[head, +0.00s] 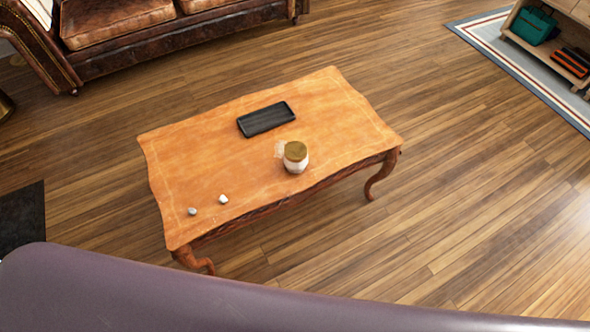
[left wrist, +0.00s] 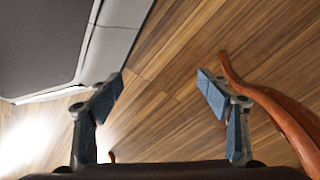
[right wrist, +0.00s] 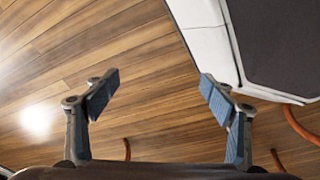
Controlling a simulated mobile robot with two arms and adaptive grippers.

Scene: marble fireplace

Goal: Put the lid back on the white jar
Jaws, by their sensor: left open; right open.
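The white jar (head: 296,165) stands upright near the front edge of the wooden table in the head view. Its top (head: 296,151) is a brownish-gold disc; I cannot tell whether this is a lid or the jar's contents. A small pale, translucent patch (head: 280,149) lies just left of the jar, too small to identify. My left gripper (left wrist: 163,92) is open and empty in the left wrist view, with floor beyond it. My right gripper (right wrist: 158,94) is open and empty in the right wrist view, also over floor. Neither gripper shows in the head view.
The low table (head: 190,170) has curved legs. A black tray (head: 266,119) lies behind the jar. Two small pale objects (head: 223,199) (head: 192,211) lie at the table's front left. A leather sofa (head: 160,45) stands behind; a shelf (head: 548,50) stands at upper right. Floor is clear right of the table.

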